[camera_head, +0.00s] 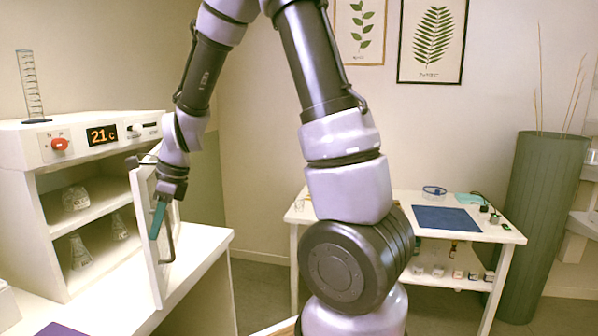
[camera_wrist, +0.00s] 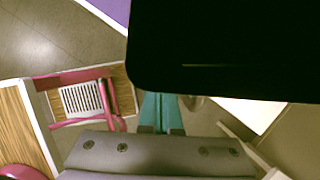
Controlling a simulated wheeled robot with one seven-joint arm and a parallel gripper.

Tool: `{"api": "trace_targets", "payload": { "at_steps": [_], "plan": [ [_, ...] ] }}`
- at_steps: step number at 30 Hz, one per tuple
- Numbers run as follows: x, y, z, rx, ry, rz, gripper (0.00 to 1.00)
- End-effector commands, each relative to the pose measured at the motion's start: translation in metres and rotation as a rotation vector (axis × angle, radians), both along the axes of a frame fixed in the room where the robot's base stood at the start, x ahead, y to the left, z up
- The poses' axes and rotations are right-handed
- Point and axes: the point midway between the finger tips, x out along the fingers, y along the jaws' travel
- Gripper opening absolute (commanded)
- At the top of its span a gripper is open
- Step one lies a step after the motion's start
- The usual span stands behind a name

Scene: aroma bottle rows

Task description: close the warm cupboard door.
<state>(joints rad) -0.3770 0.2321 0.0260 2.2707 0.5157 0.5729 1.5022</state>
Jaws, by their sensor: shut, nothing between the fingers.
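The warm cupboard (camera_head: 90,170) is a white box at the left with a red knob and a display reading 21 °C. Its door (camera_head: 152,262) stands open, swung out from the front, and its dark handle (camera_head: 170,245) is on the right side. Glass flasks (camera_head: 80,252) show on the two shelves inside. My gripper (camera_head: 157,222) is shut and empty, its teal fingers pointing down in front of the door near the handle. I cannot tell whether they touch the door. The fingers also show in the wrist view (camera_wrist: 160,112), beside a large black shape that I cannot identify.
The cupboard stands on a white counter (camera_head: 200,250), with a glass cylinder (camera_head: 31,88) on its top. A white table (camera_head: 400,208) with a blue mat (camera_head: 445,219) stands at the back right, beside a tall green planter (camera_head: 540,220). Floor shows between counter and table.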

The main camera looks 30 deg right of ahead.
Motion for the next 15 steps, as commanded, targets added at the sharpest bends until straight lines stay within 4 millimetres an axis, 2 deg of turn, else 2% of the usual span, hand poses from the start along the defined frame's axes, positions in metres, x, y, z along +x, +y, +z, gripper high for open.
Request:
{"api": "trace_targets", "payload": {
  "at_steps": [1,6,15],
  "plan": [
    [0.003,0.020,0.000,-0.001,-0.003,-0.022,0.00],
    [0.018,0.073,0.000,-0.002,-0.004,-0.140,0.00],
    [0.051,0.140,-0.001,-0.001,0.000,-0.178,0.00]
  ]
}}
